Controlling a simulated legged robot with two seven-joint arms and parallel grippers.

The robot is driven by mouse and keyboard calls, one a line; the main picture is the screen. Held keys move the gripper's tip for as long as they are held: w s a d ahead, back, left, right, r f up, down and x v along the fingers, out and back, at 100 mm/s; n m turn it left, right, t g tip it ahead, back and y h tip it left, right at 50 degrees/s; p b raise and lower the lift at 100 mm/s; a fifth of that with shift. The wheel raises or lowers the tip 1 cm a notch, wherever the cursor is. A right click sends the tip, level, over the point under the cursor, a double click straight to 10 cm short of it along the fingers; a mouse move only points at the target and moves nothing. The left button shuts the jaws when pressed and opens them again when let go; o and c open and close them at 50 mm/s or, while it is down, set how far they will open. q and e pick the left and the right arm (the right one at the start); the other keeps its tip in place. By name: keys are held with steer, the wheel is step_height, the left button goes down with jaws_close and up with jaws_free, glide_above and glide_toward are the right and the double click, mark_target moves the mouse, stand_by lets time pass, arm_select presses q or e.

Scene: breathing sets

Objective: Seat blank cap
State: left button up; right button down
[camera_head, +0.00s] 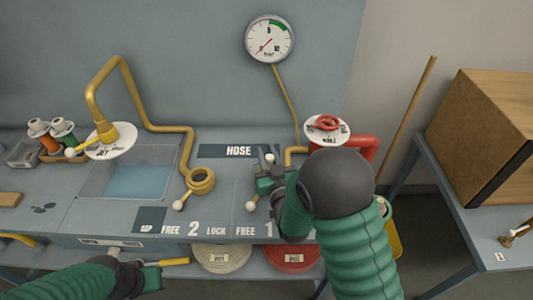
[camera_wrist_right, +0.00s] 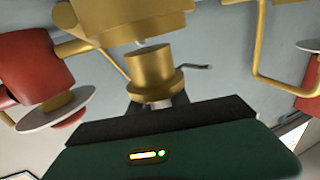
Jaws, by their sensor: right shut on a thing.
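My right gripper (camera_head: 268,182) is at the wall fittings just below the HOSE sign. In the right wrist view, it is shut on a brass cap-like piece (camera_wrist_right: 155,85), the blank cap as far as I can tell. The piece stands directly before a larger brass fitting (camera_wrist_right: 150,22); a narrow pale gap shows between them, so it does not look seated. In the head view my gripper and arm hide the cap and most of that outlet. My left gripper (camera_head: 148,276) is low at the left, by a yellow bar (camera_head: 172,262); its fingers are unclear.
A brass ring coupling (camera_head: 201,180) with a white-knobbed lever (camera_head: 178,205) is left of my right gripper. A red valve wheel (camera_head: 327,122) stands close on the right. A sink (camera_head: 140,182), coiled hoses (camera_head: 222,258) and a gauge (camera_head: 270,38) are around.

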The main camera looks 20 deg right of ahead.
steer(key=shift+b, duration=0.35)
stand_by(0.5)
stand_by(0.3)
steer(key=shift+f+b, duration=0.4)
steer(key=shift+f+b, duration=0.55)
steer(key=shift+f, duration=0.1)
steer(key=shift+r, duration=0.25)
steer(key=shift+r+p, duration=0.6)
steer(key=shift+r, duration=0.05)
steer(key=shift+b, duration=0.5)
stand_by(0.7)
steer(key=shift+f+b, duration=0.75)
steer(key=shift+f, duration=0.05)
